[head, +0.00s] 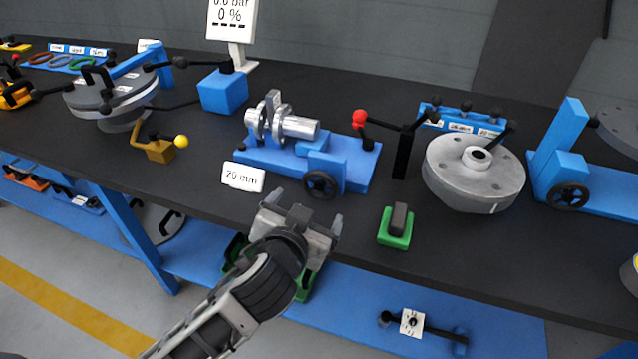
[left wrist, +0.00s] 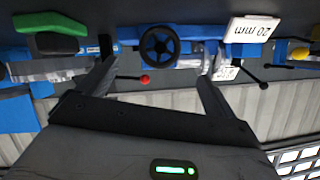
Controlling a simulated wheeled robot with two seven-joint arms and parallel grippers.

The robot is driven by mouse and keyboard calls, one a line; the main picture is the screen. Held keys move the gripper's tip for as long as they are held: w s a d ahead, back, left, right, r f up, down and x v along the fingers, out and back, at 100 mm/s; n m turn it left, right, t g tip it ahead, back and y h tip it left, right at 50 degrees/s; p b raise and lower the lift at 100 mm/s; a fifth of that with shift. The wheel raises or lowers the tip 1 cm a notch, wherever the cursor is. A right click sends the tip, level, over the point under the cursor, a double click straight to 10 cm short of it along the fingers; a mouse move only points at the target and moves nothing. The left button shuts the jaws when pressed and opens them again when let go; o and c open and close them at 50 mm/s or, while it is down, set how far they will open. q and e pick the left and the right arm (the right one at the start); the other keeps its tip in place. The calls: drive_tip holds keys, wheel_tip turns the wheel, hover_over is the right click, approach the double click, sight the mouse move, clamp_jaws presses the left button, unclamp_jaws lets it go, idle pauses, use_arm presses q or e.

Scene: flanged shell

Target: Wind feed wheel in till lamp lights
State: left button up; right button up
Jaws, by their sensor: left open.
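The black spoked feed wheel (head: 322,185) is on the front side of a blue fixture (head: 255,150) that carries a silver flanged part (head: 290,126). My left gripper (head: 302,208) is open and empty, just in front of and below the wheel, apart from it. In the left wrist view the wheel (left wrist: 161,45) shows beyond and between the two spread fingers (left wrist: 155,78). I cannot make out a lit lamp on the fixture. A second black wheel (head: 568,197) is on another blue fixture at the right. My right gripper is not in view.
A "20 mm" card (head: 243,177) stands left of the wheel. A green block with a dark grey top (head: 396,237) is near the bench's front edge. A red-knobbed lever (head: 360,120) and a round grey flange (head: 473,175) stand to the right. A display (head: 232,17) reads 0 %.

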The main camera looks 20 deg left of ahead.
sight(319, 188)
use_arm(q)
drive_tip(key=x, duration=1.1)
drive_tip(key=shift+w, duration=0.15)
drive_tip(key=c, duration=1)
